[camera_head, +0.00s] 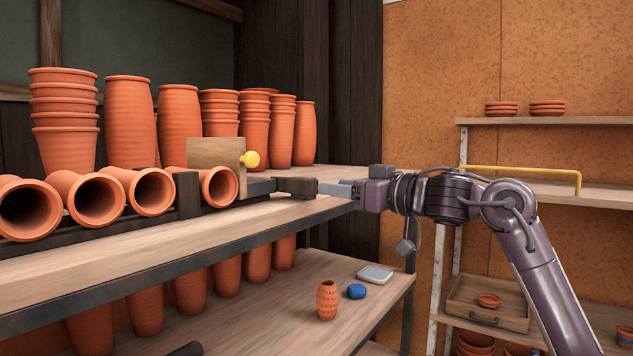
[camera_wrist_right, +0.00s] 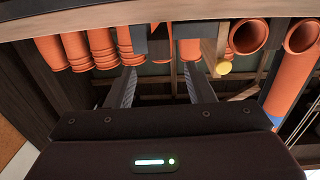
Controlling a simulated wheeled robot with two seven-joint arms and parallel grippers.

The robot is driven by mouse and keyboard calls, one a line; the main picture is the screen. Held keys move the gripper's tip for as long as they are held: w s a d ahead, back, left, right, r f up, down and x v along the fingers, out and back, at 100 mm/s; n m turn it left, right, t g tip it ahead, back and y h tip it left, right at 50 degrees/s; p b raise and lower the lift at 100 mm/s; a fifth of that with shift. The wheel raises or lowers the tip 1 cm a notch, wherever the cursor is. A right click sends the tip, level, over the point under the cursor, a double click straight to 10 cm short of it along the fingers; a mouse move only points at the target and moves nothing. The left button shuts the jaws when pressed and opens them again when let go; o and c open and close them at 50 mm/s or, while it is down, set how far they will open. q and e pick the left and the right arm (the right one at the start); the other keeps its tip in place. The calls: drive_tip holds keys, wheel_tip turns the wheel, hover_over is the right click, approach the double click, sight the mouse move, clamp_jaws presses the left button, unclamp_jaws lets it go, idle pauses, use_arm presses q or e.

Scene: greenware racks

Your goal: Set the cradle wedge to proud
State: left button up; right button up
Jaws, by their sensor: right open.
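A dark cradle rail (camera_head: 188,197) holds several terracotta tubes lying on their sides on the upper shelf. A dark block (camera_wrist_right: 160,40) also shows ahead of the fingers in the right wrist view. I cannot tell its setting. A pale wooden board (camera_head: 216,152) with a yellow knob (camera_head: 250,159) stands behind the tubes. My left gripper is out of view.
Stacked and standing terracotta pots (camera_head: 126,122) fill the back of the upper shelf (camera_head: 130,256). The lower shelf (camera_head: 290,312) holds a patterned vase (camera_head: 327,300), a blue lump (camera_head: 357,291) and a small grey tray (camera_head: 375,274). A yellow rail (camera_head: 520,169) crosses the right rack.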

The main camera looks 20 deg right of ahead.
sight(314, 185)
drive_tip(key=p+x, duration=0.2)
drive_tip(key=x, duration=0.3)
drive_tip(key=shift+w+a, duration=0.1)
drive_tip(key=shift+w, duration=0.2)
drive_tip(key=c, duration=0.7)
clamp_jaws()
